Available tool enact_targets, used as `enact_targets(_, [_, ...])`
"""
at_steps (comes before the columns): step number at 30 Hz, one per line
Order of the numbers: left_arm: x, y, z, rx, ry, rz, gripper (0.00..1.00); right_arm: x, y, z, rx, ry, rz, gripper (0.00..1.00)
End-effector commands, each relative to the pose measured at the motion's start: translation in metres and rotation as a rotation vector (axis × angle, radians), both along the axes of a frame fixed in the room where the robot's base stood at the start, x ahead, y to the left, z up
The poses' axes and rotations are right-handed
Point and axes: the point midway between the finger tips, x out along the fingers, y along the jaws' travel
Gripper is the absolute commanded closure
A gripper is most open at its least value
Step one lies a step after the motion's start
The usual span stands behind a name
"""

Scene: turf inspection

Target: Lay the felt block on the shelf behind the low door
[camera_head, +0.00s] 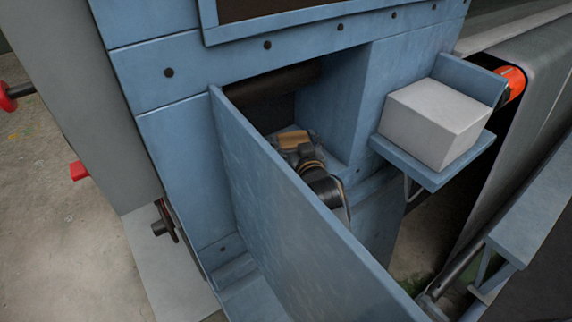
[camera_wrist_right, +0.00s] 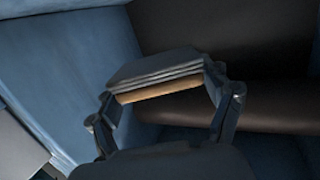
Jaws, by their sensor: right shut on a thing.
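The felt block (camera_head: 292,138) is tan in the head view, inside the opening of the blue machine. In the right wrist view it shows grey layers over a tan edge (camera_wrist_right: 160,91). My right gripper (camera_head: 295,147) is shut on it, with one finger on each side in the wrist view (camera_wrist_right: 167,86). The low door (camera_head: 290,230) stands open, a blue panel in front of the opening that hides part of its inside. The shelf is mostly hidden; I cannot tell whether the block touches it. My left gripper is not in view.
A dark roller (camera_head: 270,82) spans the top of the opening. A blue inner wall (camera_head: 335,100) stands close to the right of my gripper. A pale box (camera_head: 435,120) sits on an outer bracket (camera_head: 430,172) at the right, beside a grey belt (camera_head: 540,90).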

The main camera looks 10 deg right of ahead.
Motion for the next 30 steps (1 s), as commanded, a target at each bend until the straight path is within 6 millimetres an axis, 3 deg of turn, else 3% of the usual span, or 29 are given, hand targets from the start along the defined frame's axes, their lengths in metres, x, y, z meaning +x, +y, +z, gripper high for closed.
enact_targets(6, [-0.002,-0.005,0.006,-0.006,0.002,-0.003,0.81,-0.001,0.000,-0.043,0.000,0.008,-0.001,0.47])
enact_targets(17, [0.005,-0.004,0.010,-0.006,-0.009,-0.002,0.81,-0.001,0.000,-0.085,0.001,0.005,-0.001,0.47])
enact_targets(29, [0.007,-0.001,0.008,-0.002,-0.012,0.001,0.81,-0.001,0.000,-0.093,-0.001,0.002,0.000,0.47])
enact_targets(30, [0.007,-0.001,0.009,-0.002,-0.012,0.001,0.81,-0.001,0.000,-0.092,-0.001,0.002,0.000,0.17])
